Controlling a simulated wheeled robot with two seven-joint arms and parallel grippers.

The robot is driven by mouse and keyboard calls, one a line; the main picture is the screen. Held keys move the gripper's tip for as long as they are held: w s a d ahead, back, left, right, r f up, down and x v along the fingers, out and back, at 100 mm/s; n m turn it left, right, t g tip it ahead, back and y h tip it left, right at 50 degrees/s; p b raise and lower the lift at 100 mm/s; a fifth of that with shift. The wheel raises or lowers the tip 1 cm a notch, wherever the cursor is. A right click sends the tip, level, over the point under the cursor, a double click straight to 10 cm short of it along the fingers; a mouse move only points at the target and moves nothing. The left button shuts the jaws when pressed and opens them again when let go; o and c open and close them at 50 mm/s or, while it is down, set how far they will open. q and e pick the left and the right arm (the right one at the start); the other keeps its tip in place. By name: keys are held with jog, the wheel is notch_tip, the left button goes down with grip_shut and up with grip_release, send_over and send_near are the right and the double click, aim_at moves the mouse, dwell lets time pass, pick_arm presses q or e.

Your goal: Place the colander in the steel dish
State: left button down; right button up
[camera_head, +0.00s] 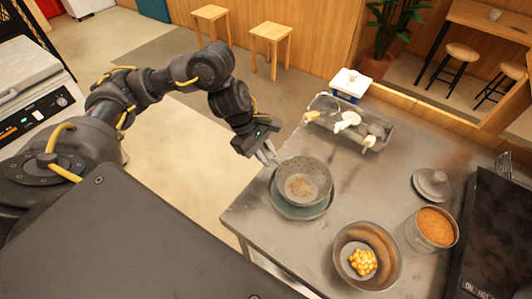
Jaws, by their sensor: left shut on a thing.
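The colander (303,181), a round grey bowl with a speckled, brownish bottom, is at the near left part of the steel counter. My left gripper (270,158) is shut on its far left rim. A shallow blue-grey round dish (297,213), which looks like the steel dish, lies directly under the colander, its rim showing at the left and near side. I cannot tell whether the colander rests in it or hangs just above. My right gripper is not in view.
A steel bowl (343,246) with yellow beans (363,262) stands nearer the front. A pot of orange-brown food (436,226) and a grey lid (432,184) are to the right. A tray (377,143) with utensils lies behind. A dark appliance (495,245) bounds the right side.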

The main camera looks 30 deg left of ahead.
pick_arm(q)
jog(key=shift+f, duration=0.25)
jog(key=c, duration=1.3)
grip_release()
jog(key=v, duration=1.2)
jog(key=shift+n, duration=0.3)
